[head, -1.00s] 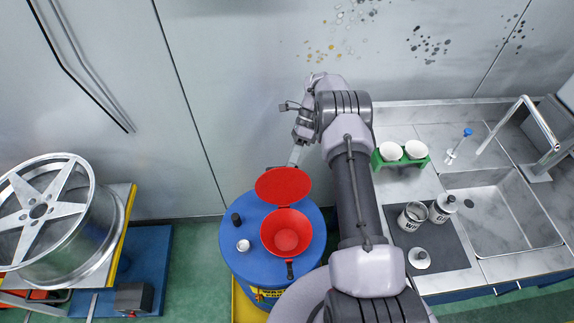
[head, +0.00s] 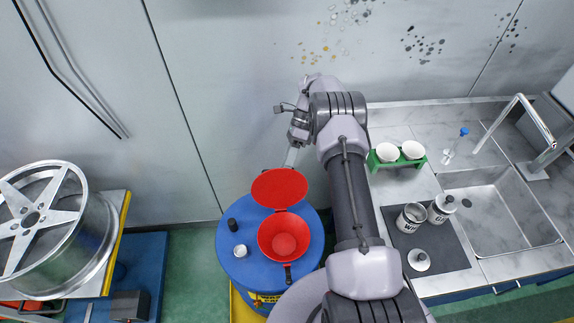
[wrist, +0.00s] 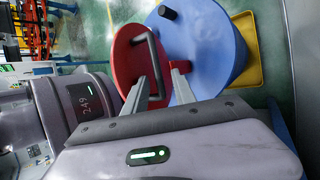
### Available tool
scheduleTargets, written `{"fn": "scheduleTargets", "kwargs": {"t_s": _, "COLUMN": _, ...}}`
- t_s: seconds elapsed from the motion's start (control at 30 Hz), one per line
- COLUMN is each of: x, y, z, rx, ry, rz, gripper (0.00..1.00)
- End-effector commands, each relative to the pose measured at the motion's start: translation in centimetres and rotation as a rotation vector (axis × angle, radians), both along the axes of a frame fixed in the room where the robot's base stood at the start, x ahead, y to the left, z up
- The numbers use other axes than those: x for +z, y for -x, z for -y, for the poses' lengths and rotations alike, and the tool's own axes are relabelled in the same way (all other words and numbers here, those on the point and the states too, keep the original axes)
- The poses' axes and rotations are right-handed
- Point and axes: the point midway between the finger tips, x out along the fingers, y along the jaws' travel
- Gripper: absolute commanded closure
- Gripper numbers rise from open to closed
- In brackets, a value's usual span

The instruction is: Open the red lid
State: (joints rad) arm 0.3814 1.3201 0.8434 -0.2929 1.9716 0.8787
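The red lid (head: 279,187) stands raised on its hinge behind the red funnel (head: 284,238), whose mouth is uncovered. The funnel sits on top of a blue drum (head: 235,268). In the wrist view, the back of the lid (wrist: 126,58) shows a dark bar handle (wrist: 151,52). My gripper (head: 291,158) is behind the lid, low against the wall side. In the wrist view, its fingers (wrist: 157,76) are apart, near the handle. Whether they touch the handle or the lid is hard to tell.
A dark cap (head: 232,224) and a white cap (head: 240,251) lie on the drum top. A sink counter with cans (head: 411,217) and a green holder (head: 385,164) stands to the right. A wheel (head: 45,225) rests on a stand at left. The wall is close behind.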

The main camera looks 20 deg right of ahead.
Motion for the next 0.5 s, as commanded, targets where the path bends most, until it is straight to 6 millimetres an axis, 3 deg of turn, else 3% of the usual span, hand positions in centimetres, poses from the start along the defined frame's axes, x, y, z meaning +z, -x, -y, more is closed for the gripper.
{"fn": "scheduleTargets", "kwargs": {"t_s": 0.13, "x": 1.0, "y": -0.1, "z": 0.0, "rx": 0.000, "ry": 0.001, "rz": 0.002, "gripper": 0.67}}
{"fn": "scheduleTargets", "kwargs": {"t_s": 0.27, "x": 3.6, "y": 0.0, "z": 0.0, "rx": 0.000, "ry": 0.001, "rz": 0.002, "gripper": 0.67}}
{"fn": "scheduleTargets", "kwargs": {"t_s": 0.5, "x": 4.1, "y": 3.6, "z": -0.7, "rx": 0.002, "ry": -0.001, "rz": -0.003, "gripper": 0.67}}
